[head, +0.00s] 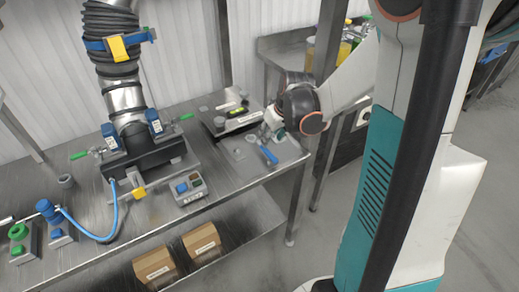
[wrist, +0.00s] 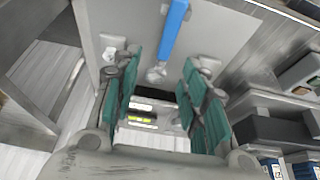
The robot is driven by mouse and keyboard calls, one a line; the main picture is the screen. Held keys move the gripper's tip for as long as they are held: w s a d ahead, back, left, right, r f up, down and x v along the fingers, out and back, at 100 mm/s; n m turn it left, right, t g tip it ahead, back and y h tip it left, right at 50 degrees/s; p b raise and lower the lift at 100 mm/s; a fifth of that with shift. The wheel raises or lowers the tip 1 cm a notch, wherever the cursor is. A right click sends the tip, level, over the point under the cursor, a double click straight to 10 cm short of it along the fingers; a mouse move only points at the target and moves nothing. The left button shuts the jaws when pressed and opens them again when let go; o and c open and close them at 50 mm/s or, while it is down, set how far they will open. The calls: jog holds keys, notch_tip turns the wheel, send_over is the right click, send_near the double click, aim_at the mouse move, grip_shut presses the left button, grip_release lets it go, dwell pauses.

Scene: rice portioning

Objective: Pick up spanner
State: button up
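The spanner (head: 268,154) has a blue handle and lies near the right end of the metal table. In the wrist view, its blue handle (wrist: 176,24) runs up to the top edge, and its grey head end lies between the lines of my fingers. My gripper (wrist: 163,90) is open, with green-padded fingers apart and nothing between them. In the head view, my gripper (head: 276,124) is just behind the spanner, over the same end of the table; its fingertips are hard to make out there.
A dark plate with a spirit level (head: 232,114) lies behind the spanner. A grey box with coloured buttons (head: 189,188) stands to the left. A large hose fixture (head: 145,152) fills the table's middle. Cardboard boxes (head: 156,268) sit on the lower shelf.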

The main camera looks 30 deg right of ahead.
aim_at(265, 149)
jog(key=x, duration=0.2)
jog(key=shift+w+f+b, duration=0.15)
jog(key=shift+f+b, duration=0.15)
jog(key=x, duration=0.1)
jog(key=b+x, duration=0.1)
jog(key=x, duration=0.1)
jog(key=b+x, duration=0.1)
jog(key=shift+s+a+f, duration=0.2)
jog(key=shift+a+f, duration=0.1)
jog(key=shift+f, duration=0.05)
jog(key=shift+w+f+b, duration=0.2)
jog(key=shift+f+b, duration=0.15)
jog(key=shift+r, duration=0.1)
jog(key=shift+c, duration=0.6)
grip_shut()
